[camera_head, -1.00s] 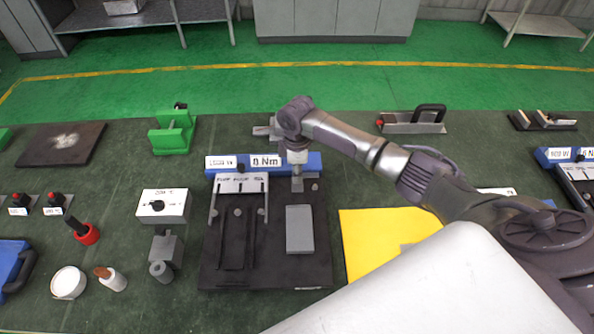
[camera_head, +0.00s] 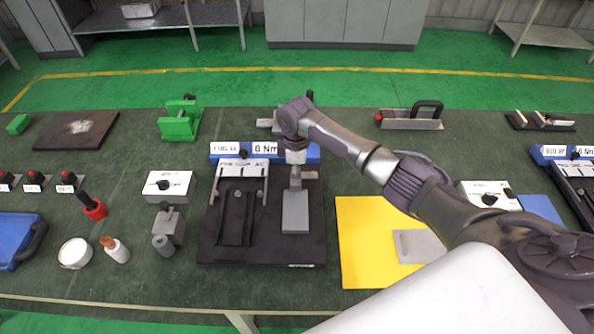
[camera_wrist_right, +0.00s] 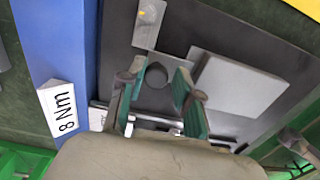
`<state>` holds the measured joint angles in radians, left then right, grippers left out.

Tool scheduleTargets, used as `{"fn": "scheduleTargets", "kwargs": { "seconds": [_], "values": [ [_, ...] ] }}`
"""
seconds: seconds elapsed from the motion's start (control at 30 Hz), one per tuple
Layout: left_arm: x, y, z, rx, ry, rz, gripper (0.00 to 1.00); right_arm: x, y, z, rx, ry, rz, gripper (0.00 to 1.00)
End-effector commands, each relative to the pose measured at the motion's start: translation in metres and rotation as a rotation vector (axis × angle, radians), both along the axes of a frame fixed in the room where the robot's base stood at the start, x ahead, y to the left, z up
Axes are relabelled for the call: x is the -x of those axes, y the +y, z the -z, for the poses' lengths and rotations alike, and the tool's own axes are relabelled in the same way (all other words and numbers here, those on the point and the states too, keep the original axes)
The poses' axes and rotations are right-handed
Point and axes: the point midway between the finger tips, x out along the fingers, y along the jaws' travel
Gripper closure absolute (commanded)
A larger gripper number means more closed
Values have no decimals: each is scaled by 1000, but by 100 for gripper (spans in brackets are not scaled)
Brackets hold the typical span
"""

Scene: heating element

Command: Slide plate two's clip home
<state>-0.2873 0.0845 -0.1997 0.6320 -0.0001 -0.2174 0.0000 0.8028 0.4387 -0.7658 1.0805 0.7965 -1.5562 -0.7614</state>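A grey plate (camera_head: 295,211) lies on the right half of a dark base (camera_head: 270,250); it also shows in the right wrist view (camera_wrist_right: 235,85). A small flat grey piece (camera_wrist_right: 148,22), possibly the clip, lies on the base near the plate. My right gripper (camera_wrist_right: 160,70) points down at the far end of the plate, close to the base. Its green-padded fingers stand apart on either side of a dark round feature (camera_wrist_right: 157,76); nothing is clearly gripped. In the head view the wrist hides much of this spot. My left gripper is not in view.
A blue bar with an "8 Nm" label (camera_head: 265,148) runs along the base's far edge. A slotted fixture (camera_head: 238,205) fills the base's left half. A yellow sheet (camera_head: 365,245) with a grey plate (camera_head: 418,247) lies to the right. A green stand (camera_head: 181,120) is behind left.

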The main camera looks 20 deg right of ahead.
Motion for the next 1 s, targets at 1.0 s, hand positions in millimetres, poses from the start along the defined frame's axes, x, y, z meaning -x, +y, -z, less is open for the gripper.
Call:
{"fn": "scheduleTargets", "kwargs": {
  "seconds": [1.0],
  "values": [
    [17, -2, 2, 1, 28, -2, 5, -2, 0, -105, 2, -5, 0, 50]
  ]
}}
